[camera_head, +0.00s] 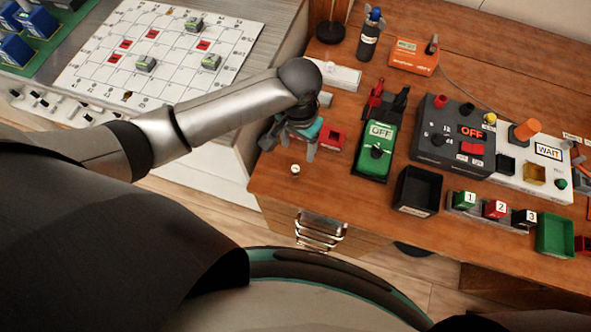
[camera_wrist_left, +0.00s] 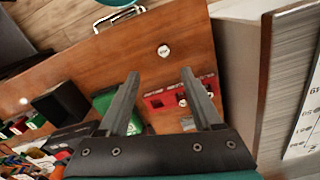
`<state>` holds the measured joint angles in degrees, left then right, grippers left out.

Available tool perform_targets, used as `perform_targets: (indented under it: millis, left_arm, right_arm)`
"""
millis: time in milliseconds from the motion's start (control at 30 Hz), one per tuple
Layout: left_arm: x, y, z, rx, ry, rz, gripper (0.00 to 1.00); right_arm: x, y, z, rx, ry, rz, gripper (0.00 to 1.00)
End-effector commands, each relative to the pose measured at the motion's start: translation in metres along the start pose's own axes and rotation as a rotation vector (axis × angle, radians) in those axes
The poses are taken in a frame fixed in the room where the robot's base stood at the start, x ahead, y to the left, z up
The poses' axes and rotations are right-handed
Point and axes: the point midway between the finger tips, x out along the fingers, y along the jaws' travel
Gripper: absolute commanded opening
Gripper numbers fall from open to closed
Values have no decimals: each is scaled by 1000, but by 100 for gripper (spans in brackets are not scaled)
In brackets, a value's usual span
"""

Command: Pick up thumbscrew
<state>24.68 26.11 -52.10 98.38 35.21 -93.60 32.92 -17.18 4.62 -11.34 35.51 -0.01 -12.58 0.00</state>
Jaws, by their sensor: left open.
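A small white piece with dark marks on its top, which may be the thumbscrew (camera_head: 295,169), lies on the wooden table near its front left edge. It also shows in the left wrist view (camera_wrist_left: 163,50), beyond the fingertips and midway between them. My left gripper (camera_head: 298,148) is open and empty, pointing down just behind the piece and apart from it. Its two spread fingers also show in the left wrist view (camera_wrist_left: 160,74). My right gripper is not in view.
A red box (camera_head: 333,137) stands right beside my left gripper. A green OFF switch unit (camera_head: 376,150), a black open bin (camera_head: 416,192) and a dark control box (camera_head: 453,137) stand to the right. Table around the white piece is bare. A drawer handle (camera_head: 320,228) is below the edge.

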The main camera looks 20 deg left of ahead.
Motion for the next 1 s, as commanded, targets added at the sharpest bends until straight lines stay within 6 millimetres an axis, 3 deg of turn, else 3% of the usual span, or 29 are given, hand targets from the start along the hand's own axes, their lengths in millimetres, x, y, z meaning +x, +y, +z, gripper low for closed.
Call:
perform_targets:
  millis: [100, 300, 567, 800, 1000]
  left_arm:
    - [30, 0, 1, 1, -3, -2, 66]
    - [66, 0, 0, 1, -1, 1, 66]
    - [84, -1, 0, 3, 2, 0, 66]
    - [118, -8, 0, 2, 0, 1, 66]
    - [130, -7, -1, 4, 2, 1, 66]
  right_arm:
    - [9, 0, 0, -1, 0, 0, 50]
    - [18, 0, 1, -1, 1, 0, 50]
    - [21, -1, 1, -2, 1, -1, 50]
    - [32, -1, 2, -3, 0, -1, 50]
    - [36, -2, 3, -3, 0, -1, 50]
